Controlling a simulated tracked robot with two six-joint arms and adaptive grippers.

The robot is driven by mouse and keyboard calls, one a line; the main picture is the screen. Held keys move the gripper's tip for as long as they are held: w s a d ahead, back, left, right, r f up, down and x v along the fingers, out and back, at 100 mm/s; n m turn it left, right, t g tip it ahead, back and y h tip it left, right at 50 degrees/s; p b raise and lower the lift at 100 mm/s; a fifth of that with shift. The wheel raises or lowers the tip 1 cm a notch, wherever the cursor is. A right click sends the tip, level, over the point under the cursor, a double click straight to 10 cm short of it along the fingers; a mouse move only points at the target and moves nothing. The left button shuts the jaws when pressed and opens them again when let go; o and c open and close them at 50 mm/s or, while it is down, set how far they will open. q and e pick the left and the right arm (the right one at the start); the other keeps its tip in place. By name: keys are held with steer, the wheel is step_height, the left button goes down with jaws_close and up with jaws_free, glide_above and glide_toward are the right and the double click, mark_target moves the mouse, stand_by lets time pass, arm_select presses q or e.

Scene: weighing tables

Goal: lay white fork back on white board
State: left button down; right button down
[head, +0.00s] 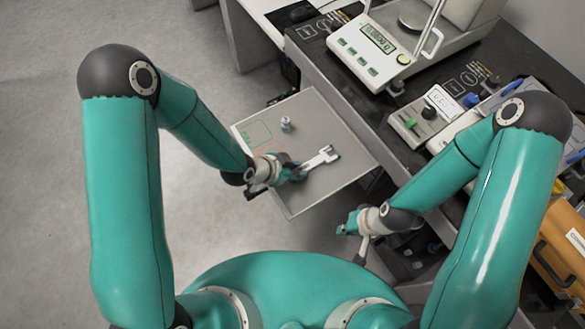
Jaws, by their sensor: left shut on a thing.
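The white fork (322,159) shows over the pale grey-white board (330,113), its pronged end pointing up and to the right. My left gripper (297,170) is shut on the fork's near end, and the fingers hide part of it. I cannot tell whether the fork touches the board or is just above it. My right gripper (353,238) is empty, right of the board's near corner, with its fingers apart.
A small metal weight (287,124) stands on the board near a green outline. A balance (380,45) and a small device with a black knob (428,112) stand on the dark table. An orange case (558,258) is at far right. The board's right part is clear.

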arm_select(q)
steer(key=shift+s+f+b, duration=0.15)
steer(key=shift+f+b, duration=0.3)
steer(key=shift+b, duration=0.15)
steer(key=c, duration=1.3)
jaws_free()
steer(key=o, duration=0.3)
steer(key=shift+s+f, duration=0.1)
steer(key=shift+f, duration=0.05)
steer(key=shift+a+r+p, duration=0.15)
steer(key=shift+r+p, duration=0.5)
steer(key=shift+p, duration=0.05)
steer(key=v, duration=1.1)
steer(key=shift+a+r+p, duration=0.1)
steer(key=shift+r+p, duration=0.3)
